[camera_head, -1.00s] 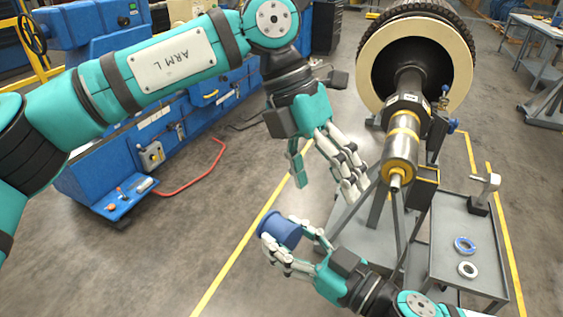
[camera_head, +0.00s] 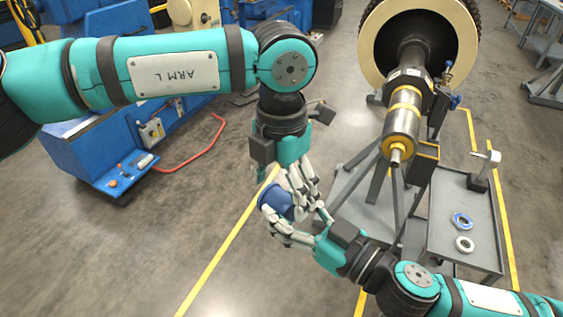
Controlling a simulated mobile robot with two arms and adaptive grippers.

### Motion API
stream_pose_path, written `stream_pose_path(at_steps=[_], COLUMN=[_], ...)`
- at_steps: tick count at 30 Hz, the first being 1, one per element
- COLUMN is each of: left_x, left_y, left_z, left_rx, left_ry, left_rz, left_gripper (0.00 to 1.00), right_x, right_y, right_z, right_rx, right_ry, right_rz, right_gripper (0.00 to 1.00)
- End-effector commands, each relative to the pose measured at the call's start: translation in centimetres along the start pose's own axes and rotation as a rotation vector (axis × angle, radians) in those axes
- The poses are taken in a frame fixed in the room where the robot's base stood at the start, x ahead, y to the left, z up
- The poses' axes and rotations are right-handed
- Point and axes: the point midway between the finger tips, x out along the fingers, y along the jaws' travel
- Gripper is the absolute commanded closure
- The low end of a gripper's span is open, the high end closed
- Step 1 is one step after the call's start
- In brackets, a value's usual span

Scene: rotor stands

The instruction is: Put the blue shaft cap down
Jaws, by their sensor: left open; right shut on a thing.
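The blue shaft cap (camera_head: 276,199) is a short blue cylinder in the head view, left of the rotor stand and above the floor. My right gripper (camera_head: 281,221) is shut on it, with its fingers around the cap's lower and right sides. My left gripper (camera_head: 303,192) is open and reaches down from above. Its fingers overlap the cap's upper right side in the picture; I cannot tell whether they touch it. The fingers of both hands hide part of the cap.
The rotor shaft (camera_head: 402,122) with its large wheel (camera_head: 374,42) stands on the right. A grey cart (camera_head: 443,195) beside it holds a blue ring (camera_head: 461,221), a pale ring (camera_head: 464,244) and a small stand (camera_head: 483,170). A blue machine (camera_head: 95,160) is at the left.

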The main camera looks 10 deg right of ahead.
Motion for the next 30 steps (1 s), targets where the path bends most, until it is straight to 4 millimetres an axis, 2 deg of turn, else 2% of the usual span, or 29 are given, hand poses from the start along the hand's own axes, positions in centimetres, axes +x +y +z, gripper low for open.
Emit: stream_pose_path(at_steps=[6, 15, 29, 30], left_x=[1.7, 1.8, 1.8, 1.8], left_y=[0.0, 0.0, -0.1, -0.1], left_z=[0.0, 0.0, 0.0, 0.0], left_rx=[-0.001, -0.001, 0.001, 0.001], left_ry=[0.0, -0.002, -0.002, -0.002], left_rz=[-0.001, -0.001, -0.002, -0.003], left_gripper=[0.18, 0.18, 0.78, 0.78], right_x=[0.0, 0.0, 0.0, 0.0], right_y=[0.0, 0.0, 0.0, 0.0], right_z=[0.0, 0.0, 0.0, 0.0], right_rx=[0.0, 0.0, 0.0, 0.0], right_ry=[0.0, 0.0, 0.0, 0.0], right_rz=[0.0, 0.0, 0.0, 0.0], right_gripper=[0.75, 0.75, 0.75, 0.47])
